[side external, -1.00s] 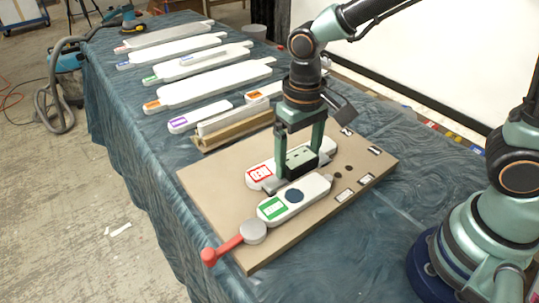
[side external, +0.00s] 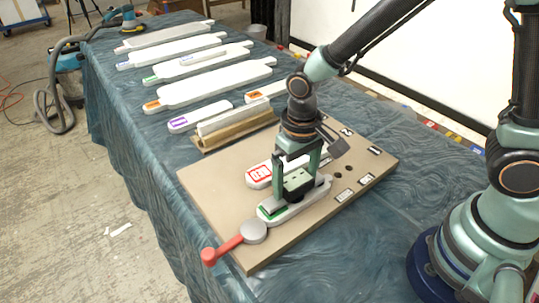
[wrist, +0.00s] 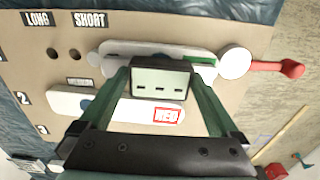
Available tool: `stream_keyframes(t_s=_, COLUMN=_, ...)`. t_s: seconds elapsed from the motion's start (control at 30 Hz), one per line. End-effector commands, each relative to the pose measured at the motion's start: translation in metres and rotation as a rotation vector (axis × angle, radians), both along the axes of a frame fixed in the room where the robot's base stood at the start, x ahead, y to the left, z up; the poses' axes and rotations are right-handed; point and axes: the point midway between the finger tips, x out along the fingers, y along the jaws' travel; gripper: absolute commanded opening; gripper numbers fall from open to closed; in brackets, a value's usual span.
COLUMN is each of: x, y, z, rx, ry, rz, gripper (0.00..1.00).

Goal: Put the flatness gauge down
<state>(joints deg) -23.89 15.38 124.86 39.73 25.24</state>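In the wrist view the gauge (wrist: 160,80) sits between the two fingertips and shows three dark slots on a pale face. It is over the middle of the white green-labelled piece (side external: 276,220), hiding part of it. I cannot tell whether it touches that piece. The white red-labelled piece (side external: 258,174) lies just behind it on the tan board (side external: 215,200), partly hidden by my gripper.
A red handle (side external: 222,249) with a grey disc extends off the board's front left corner. A wooden rest (side external: 232,134) holding a white bar stands behind the board. Several white paddles (side external: 215,87) lie farther back. The board's right part has holes and small labels.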

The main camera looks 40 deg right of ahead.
Motion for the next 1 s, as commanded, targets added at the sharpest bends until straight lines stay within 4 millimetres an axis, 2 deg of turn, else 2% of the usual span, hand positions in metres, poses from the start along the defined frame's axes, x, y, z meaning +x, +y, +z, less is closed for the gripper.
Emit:
stream_keyframes(t_s=0.23, x=0.000, y=0.000, z=0.001, rx=0.000, ry=0.000, rz=0.000, gripper=1.00)
stream_keyframes(t_s=0.37, x=0.001, y=0.000, z=0.009, rx=0.001, ry=-0.003, rz=0.000, gripper=1.00)
stream_keyframes(t_s=0.47, x=0.001, y=0.001, z=0.023, rx=0.002, ry=-0.005, rz=0.000, gripper=1.00)
stream_keyframes(t_s=0.8, x=0.001, y=0.000, z=0.092, rx=0.003, ry=-0.005, rz=0.000, gripper=1.00)
stream_keyframes(t_s=1.0, x=0.001, y=0.000, z=0.117, rx=0.001, ry=-0.002, rz=0.000, gripper=1.00)
